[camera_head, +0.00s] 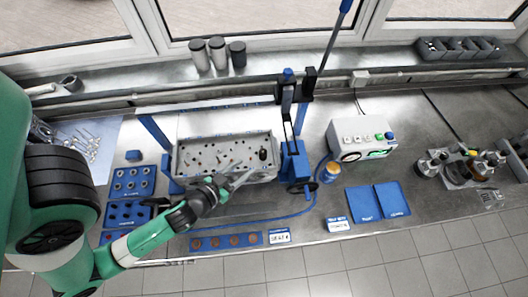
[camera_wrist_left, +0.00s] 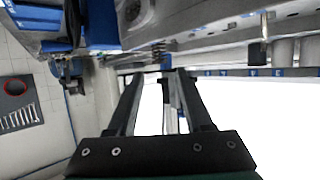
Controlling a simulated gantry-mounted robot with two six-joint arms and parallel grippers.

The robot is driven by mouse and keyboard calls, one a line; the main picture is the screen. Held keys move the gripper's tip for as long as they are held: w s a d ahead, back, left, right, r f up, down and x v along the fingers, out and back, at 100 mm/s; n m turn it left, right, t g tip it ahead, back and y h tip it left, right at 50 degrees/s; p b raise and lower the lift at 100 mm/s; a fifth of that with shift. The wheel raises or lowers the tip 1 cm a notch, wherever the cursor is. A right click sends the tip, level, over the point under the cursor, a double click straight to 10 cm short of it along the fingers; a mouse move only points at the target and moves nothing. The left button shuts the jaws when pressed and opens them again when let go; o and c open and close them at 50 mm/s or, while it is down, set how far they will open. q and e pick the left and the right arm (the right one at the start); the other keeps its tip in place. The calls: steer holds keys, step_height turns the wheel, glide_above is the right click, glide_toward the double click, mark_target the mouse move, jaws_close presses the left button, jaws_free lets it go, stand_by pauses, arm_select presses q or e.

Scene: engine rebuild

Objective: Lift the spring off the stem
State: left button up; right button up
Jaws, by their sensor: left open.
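A grey cylinder head (camera_head: 190,158) lies in the blue-framed press fixture, with several holes and small stems on its top. My left gripper (camera_head: 246,177) reaches in from the left over its front right part. It is open, and I see nothing between its fingers. In the left wrist view the gripper (camera_wrist_left: 158,78) shows both fingers apart. A small coil-like piece (camera_wrist_left: 159,49), perhaps the spring, stands beyond the fingertips there. In the head view the spring and its stem are too small to make out surely. My right gripper is not in view.
The press post and lever (camera_head: 288,92) rise at the head's right end. A handwheel (camera_head: 303,187) and an orange-topped jar (camera_head: 331,172) stand right of it. Blue trays (camera_head: 134,181) lie to the left, and a blue strip (camera_head: 226,241) lies in front.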

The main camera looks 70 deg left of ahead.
mark_target(260, 156)
arm_select(q)
steer(key=p+x, duration=0.1)
steer(key=x, duration=0.4)
steer(key=shift+w+r, duration=0.1)
steer(key=shift+w, duration=0.05)
steer(key=p+x, duration=0.1)
steer(key=x, duration=0.3)
steer(key=shift+w, duration=0.2)
jaws_close()
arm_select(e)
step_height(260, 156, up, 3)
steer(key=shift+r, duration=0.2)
